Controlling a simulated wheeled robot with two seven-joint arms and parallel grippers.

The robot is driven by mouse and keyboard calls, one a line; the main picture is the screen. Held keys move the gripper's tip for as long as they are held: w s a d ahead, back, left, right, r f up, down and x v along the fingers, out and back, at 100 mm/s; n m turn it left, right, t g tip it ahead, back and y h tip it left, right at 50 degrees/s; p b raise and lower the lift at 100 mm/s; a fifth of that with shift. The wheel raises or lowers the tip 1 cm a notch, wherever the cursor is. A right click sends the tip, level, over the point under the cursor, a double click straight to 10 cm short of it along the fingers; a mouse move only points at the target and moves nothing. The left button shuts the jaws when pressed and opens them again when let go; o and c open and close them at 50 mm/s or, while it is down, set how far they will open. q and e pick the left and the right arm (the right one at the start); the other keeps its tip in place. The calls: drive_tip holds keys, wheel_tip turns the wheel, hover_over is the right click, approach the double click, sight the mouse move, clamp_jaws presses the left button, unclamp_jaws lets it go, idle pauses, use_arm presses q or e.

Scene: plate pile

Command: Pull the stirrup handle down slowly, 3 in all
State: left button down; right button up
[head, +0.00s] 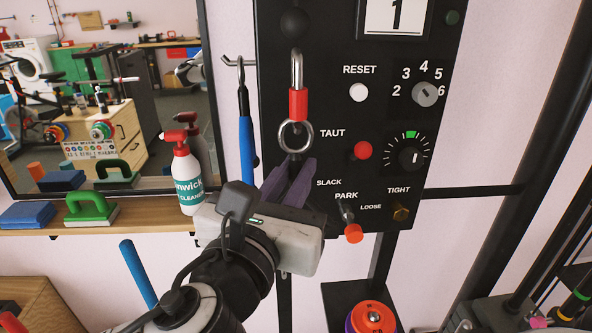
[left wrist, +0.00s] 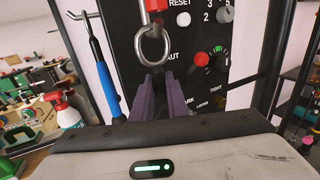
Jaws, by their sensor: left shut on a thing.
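A metal ring (head: 296,136) hangs from a steel clip with a red sleeve (head: 298,104) on the front of the black panel (head: 325,60). My left gripper (head: 292,172), with purple fingers, is right below the ring and shut on the stirrup handle. Only a dark bit of the handle shows between ring and fingertips; the fingers hide the rest. The left wrist view also shows the ring (left wrist: 153,46) just above the fingertips (left wrist: 158,78). A counter (head: 396,14) at the panel's top reads 1. My right gripper is not in view.
The panel carries a white RESET button (head: 359,92), a red knob (head: 363,150), a numbered selector (head: 426,94), a dial (head: 410,157) and a PARK lever (head: 353,232). A blue-handled tool (head: 247,140) hangs left of the panel. A spray bottle (head: 186,180) stands on the wooden shelf (head: 140,212).

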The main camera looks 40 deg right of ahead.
use_arm(q)
drive_tip(key=shift+f+b, duration=0.35)
drive_tip(key=shift+f, duration=0.85)
drive_tip(key=shift+f+b, duration=0.8)
drive_tip(key=shift+f, duration=0.3)
drive_tip(key=shift+f+b, duration=0.8)
drive_tip(key=shift+f, duration=0.35)
drive_tip(key=shift+f+b, duration=0.8)
drive_tip(key=shift+f, duration=0.35)
